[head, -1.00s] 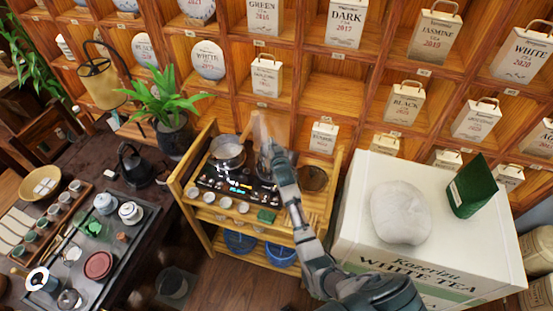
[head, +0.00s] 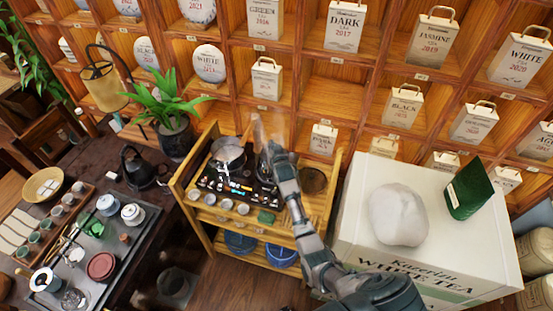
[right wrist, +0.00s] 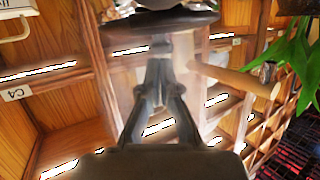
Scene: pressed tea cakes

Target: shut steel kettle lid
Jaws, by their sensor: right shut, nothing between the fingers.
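A steel kettle (head: 228,151) stands at the back left of the wooden cart's top, a small round shape in the head view. I cannot tell how its lid sits. My right gripper (head: 260,132) is just to the right of the kettle in the head view, partly blurred against the shelf. In the right wrist view the fingers of the right gripper (right wrist: 160,52) are together with nothing between them. A dark rounded thing (right wrist: 160,20) lies past the fingertips; I cannot tell what it is. My left gripper is not in view.
The wooden cart (head: 320,205) bears a dark board with small cups along its front. A potted plant (head: 170,110) stands to its left, a white tea crate (head: 430,250) to its right. Tall tea shelves (head: 335,105) rise close behind. A wooden rod (right wrist: 235,80) is near the fingers.

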